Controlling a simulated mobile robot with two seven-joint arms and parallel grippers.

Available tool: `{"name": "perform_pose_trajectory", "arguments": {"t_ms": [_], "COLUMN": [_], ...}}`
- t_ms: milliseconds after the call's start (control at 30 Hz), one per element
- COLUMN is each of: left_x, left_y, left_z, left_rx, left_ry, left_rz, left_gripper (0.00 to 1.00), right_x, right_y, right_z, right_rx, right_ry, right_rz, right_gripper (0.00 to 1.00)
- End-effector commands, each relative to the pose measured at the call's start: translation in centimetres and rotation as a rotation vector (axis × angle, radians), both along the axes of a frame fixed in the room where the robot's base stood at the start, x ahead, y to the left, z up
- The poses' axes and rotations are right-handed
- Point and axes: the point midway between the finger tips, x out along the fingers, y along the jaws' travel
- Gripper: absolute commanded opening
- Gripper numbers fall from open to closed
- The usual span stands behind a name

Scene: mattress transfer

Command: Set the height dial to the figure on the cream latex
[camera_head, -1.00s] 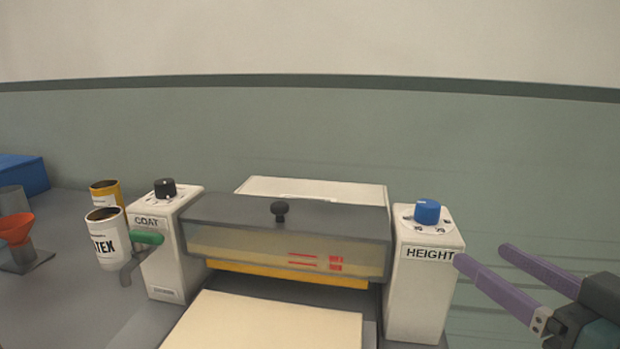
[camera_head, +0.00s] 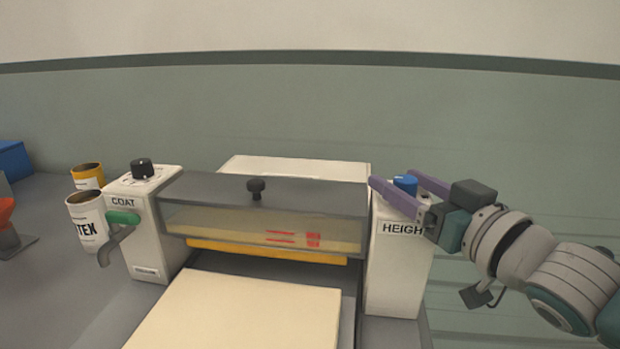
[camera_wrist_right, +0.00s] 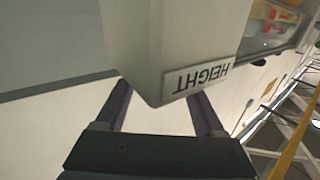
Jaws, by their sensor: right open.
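The blue height dial (camera_head: 404,183) sits on top of the white post marked HEIGHT (camera_head: 397,270). My right gripper (camera_head: 393,178) is open, with one purple finger on each side of the dial; I cannot tell whether either touches it. In the right wrist view the HEIGHT post (camera_wrist_right: 180,45) hides the fingertips and the dial. My left gripper is out of view.
A black knob (camera_head: 142,168) tops the COAT post (camera_head: 145,235), with a green-handled crank (camera_head: 122,217) beside it. A yellow can (camera_head: 86,177) stands behind the white one. A clear-fronted hopper (camera_head: 262,215) spans the posts above a cream slab (camera_head: 235,310).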

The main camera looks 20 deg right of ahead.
Motion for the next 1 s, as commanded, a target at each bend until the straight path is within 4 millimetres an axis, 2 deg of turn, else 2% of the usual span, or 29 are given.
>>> {"name": "perform_pose_trajectory", "arguments": {"t_ms": [233,833,1000], "left_x": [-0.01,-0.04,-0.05], "left_y": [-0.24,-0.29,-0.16], "left_z": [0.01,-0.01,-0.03], "left_rx": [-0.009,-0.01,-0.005], "left_ry": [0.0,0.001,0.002], "left_rz": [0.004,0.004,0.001], "left_gripper": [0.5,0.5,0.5], "right_x": [0.06,0.03,0.03], "right_y": [0.0,0.01,0.01], "right_z": [0.01,0.01,0.01], "right_rx": [-0.001,0.0,0.0], "right_ry": [0.0,0.0,0.0], "right_rz": [0.0,0.0,0.0], "right_gripper": [0.7,0.02,0.0]}}
